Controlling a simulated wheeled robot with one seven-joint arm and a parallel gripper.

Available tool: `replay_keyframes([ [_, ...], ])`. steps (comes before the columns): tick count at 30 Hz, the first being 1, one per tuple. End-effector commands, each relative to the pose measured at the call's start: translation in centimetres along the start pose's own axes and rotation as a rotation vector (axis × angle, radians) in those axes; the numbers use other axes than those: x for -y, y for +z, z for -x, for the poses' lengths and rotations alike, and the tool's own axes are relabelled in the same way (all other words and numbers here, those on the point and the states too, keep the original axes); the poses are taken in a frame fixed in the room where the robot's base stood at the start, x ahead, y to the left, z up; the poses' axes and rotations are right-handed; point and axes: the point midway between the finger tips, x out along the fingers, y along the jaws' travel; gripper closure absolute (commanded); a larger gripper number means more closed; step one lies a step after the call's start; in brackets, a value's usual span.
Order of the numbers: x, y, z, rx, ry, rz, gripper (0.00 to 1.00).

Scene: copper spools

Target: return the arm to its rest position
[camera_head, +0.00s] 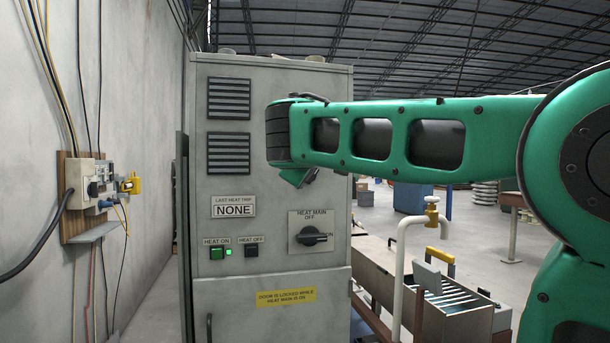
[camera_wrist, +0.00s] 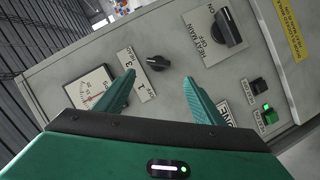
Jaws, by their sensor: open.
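My green arm (camera_head: 435,138) reaches from the right across the front of a grey cabinet in the head view. My gripper shows in the wrist view (camera_wrist: 160,77) with its two green fingers spread apart and nothing between them. In the head view most of the gripper is hidden behind the arm's end. The cabinet (camera_head: 232,285) also fills much of the wrist view (camera_wrist: 75,57), where it appears tilted.
The cabinet carries a HEAT MAIN switch (camera_head: 311,236), a lit green HEAT ON button (camera_head: 218,253) and a black HEAT OFF button (camera_head: 251,250). A cream pipe with a yellow valve (camera_head: 432,213) and a metal trough (camera_head: 470,318) stand at the right. A wall box (camera_head: 87,178) is at the left.

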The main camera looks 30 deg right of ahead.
Motion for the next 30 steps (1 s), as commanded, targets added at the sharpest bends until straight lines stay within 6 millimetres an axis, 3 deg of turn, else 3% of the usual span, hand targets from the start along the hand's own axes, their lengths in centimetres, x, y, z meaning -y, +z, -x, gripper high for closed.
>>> replay_keyframes([
  [10, 0.0, 0.0, 0.0, 0.0, 0.0, 0.0, 0.38],
  [14, 0.8, 1.5, -0.2, 0.023, -0.026, -0.019, 0.38],
  [17, 2.7, 5.1, -0.6, 0.085, -0.089, -0.064, 0.38],
  [23, 8.8, 16.1, 0.2, 0.296, -0.271, -0.227, 0.38],
  [30, 16.7, 28.9, 5.2, 0.604, -0.459, -0.448, 0.38],
])
